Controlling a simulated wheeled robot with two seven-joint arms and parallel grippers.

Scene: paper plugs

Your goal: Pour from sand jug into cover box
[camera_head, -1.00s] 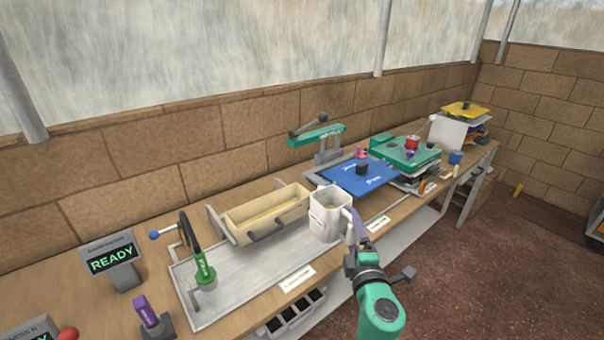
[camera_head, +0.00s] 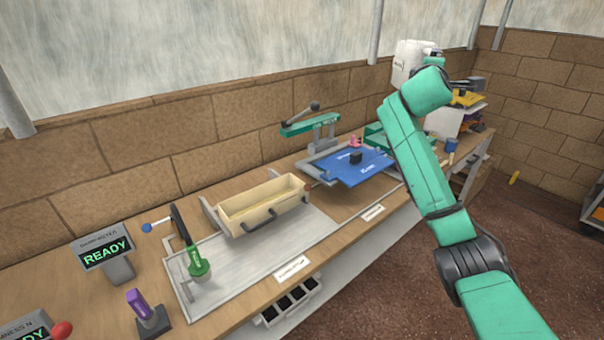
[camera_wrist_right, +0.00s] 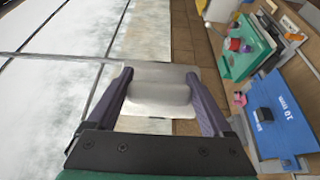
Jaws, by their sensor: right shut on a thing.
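The white sand jug (camera_head: 407,62) is held high at the upper right of the head view, well above the bench and looking roughly upright. My right gripper (camera_wrist_right: 160,78) is shut on the jug, whose pale body also shows between the fingers in the right wrist view (camera_wrist_right: 160,98). The contents of the jug cannot be seen. The jug is far to the right of the box and higher. My left gripper is not in view.
A grey metal tray (camera_head: 235,268) lies in front of the box, its right part bare. A green-handled lever (camera_head: 196,258), a READY display (camera_head: 105,253) and a green press (camera_head: 312,125) stand nearby. A blue board (camera_head: 350,168) lies to the right.

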